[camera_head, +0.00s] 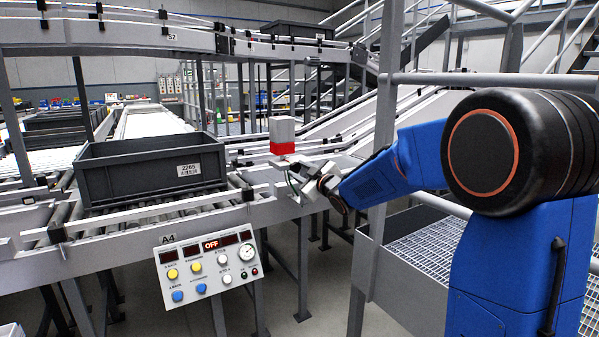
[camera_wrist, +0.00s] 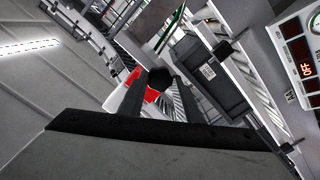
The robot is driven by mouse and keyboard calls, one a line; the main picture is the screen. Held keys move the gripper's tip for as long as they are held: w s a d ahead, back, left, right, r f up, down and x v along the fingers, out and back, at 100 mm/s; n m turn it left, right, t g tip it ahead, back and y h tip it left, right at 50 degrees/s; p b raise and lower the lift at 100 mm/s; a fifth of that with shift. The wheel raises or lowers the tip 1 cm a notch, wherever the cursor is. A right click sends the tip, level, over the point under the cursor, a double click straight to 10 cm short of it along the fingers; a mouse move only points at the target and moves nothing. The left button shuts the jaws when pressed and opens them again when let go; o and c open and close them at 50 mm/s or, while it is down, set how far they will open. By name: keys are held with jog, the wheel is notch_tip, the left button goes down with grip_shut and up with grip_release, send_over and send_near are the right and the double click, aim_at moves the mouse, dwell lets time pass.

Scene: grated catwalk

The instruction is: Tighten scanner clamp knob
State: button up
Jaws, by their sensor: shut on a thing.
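The scanner (camera_head: 283,135), a white box with a red lower band, stands on a bracket at the conveyor's side rail in the head view. In the wrist view its red and white body (camera_wrist: 131,92) shows partly behind my fingers. My gripper (camera_head: 297,181) reaches in from the right, just below the scanner. In the wrist view my gripper (camera_wrist: 160,88) is shut on a dark, angular clamp knob (camera_wrist: 160,77) at its fingertips. In the head view the knob is too small and covered to make out.
A dark grey crate (camera_head: 150,170) sits on the roller conveyor left of the scanner. A control panel (camera_head: 208,266) with an "OFF" display hangs in front below. A grey railing post (camera_head: 384,110) stands close to my arm. Grated catwalk (camera_head: 425,250) lies at right.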

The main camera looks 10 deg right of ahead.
jog(key=n, duration=0.5)
jog(key=shift+n, duration=0.3)
jog(key=n, duration=0.4)
jog(key=shift+f+n, duration=0.1)
jog(key=shift+n, duration=0.3)
jog(key=o, duration=1.1)
jog(key=shift+c, duration=0.2)
jog(key=shift+s+d, duration=0.2)
jog(key=shift+s, duration=0.4)
jog(key=v, duration=1.6)
jog(key=shift+s, duration=0.1)
